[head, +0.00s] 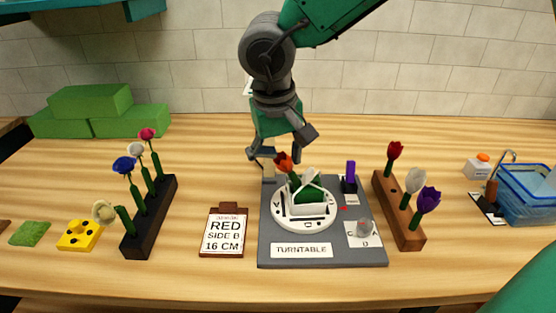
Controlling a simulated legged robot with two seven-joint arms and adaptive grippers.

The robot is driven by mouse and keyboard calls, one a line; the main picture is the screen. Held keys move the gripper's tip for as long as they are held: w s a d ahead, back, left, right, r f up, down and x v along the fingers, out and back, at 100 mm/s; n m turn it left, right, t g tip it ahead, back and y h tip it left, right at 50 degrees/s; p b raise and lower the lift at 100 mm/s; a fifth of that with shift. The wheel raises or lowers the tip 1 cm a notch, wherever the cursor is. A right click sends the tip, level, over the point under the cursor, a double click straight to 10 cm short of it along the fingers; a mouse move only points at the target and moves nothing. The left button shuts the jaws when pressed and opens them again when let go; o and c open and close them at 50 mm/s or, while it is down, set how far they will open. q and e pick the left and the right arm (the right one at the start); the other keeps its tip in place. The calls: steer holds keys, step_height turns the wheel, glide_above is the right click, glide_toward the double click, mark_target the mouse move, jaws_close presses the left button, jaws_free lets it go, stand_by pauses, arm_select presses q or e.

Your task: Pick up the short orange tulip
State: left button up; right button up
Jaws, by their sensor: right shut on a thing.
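The short orange tulip (284,163) stands at the white basket-like holder (306,207) on the turntable (277,220), with a green stem or leaves below its bloom. My right gripper (276,160) reaches down from above, behind the holder, and is shut on the orange tulip. The bloom partly hides the fingertips, and the exact grip point is hard to see. I cannot tell whether the stem is clear of the holder. My left gripper is not in view.
A dark rack (150,222) with several flowers stands left, and a brown rack (401,222) with red, white and purple tulips stands right. A sign (224,232) reads "RED SIDE B 16 CM". A purple object (350,177) stands on the turntable base. A blue bin (527,197) sits far right.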

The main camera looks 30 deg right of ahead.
steer(key=shift+s+d+f, duration=0.3)
steer(key=shift+s+d, duration=0.1)
steer(key=shift+d, duration=0.05)
steer(key=r+p, duration=0.1)
steer(key=r, duration=0.3)
steer(key=r+p, duration=0.1)
steer(key=r, duration=0.4)
steer(key=shift+w, duration=0.2)
jaws_close()
steer(key=shift+a+r, duration=0.15)
steer(key=shift+r, duration=0.1)
steer(key=shift+w+a+r, duration=0.15)
steer(key=shift+a, duration=0.05)
steer(key=o, duration=1.6)
jaws_free()
steer(key=shift+d, duration=0.25)
steer(key=shift+a+r, duration=0.1)
